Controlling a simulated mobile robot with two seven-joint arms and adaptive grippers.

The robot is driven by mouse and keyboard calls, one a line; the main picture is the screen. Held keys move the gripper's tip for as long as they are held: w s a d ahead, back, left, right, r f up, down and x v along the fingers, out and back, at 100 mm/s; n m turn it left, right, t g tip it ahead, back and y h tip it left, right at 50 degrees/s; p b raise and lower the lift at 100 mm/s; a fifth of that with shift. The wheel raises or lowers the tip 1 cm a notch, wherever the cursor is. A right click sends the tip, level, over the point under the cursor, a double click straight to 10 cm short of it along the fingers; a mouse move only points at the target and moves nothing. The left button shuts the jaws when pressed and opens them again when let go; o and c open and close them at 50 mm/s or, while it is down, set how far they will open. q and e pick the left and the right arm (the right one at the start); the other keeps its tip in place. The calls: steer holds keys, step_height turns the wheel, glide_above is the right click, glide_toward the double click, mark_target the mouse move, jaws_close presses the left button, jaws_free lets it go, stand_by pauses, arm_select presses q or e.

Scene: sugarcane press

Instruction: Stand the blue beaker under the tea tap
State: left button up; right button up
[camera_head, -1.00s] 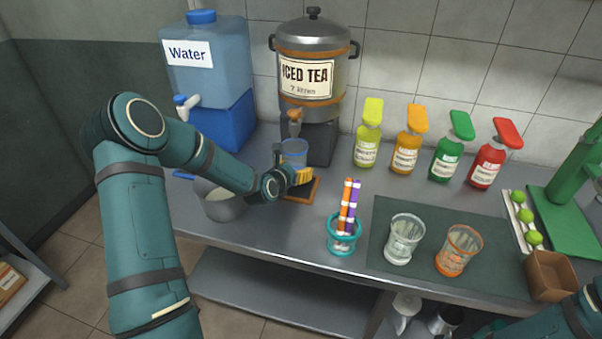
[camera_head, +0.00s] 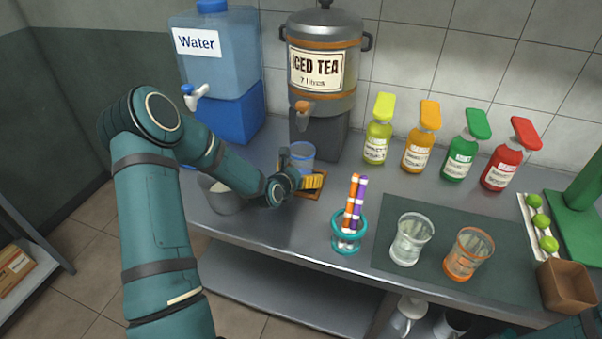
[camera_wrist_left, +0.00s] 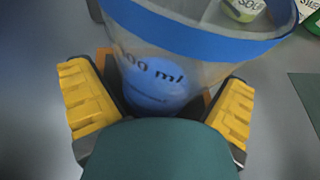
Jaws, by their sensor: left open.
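The blue beaker (camera_head: 301,156) is clear with a blue rim and stands upright on a small orange-edged tray (camera_head: 313,194) in front of the iced tea dispenser (camera_head: 325,70). The tea tap (camera_head: 303,108) is above and behind the beaker. My left gripper (camera_head: 300,181) is open at the beaker's near side. In the left wrist view the beaker (camera_wrist_left: 160,72) shows its blue rim and "ml" marking between the two yellow finger pads, with gaps visible at the pads. My right gripper is not seen; only part of that arm shows at the lower right.
A water dispenser (camera_head: 213,60) stands at the back left, and a grey pot (camera_head: 222,197) sits beside my left forearm. A teal holder with stirrers (camera_head: 348,234), two glasses (camera_head: 411,240) and several syrup bottles (camera_head: 419,140) are to the right.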

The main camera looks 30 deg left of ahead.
arm_select(q)
steer(key=shift+r, duration=0.1)
steer(key=shift+s+r, duration=0.1)
steer(key=shift+r, duration=0.05)
steer(key=p+v, duration=0.2)
steer(key=v, duration=0.9)
steer(key=shift+s+r+p, duration=0.15)
steer(key=shift+s+p, duration=0.15)
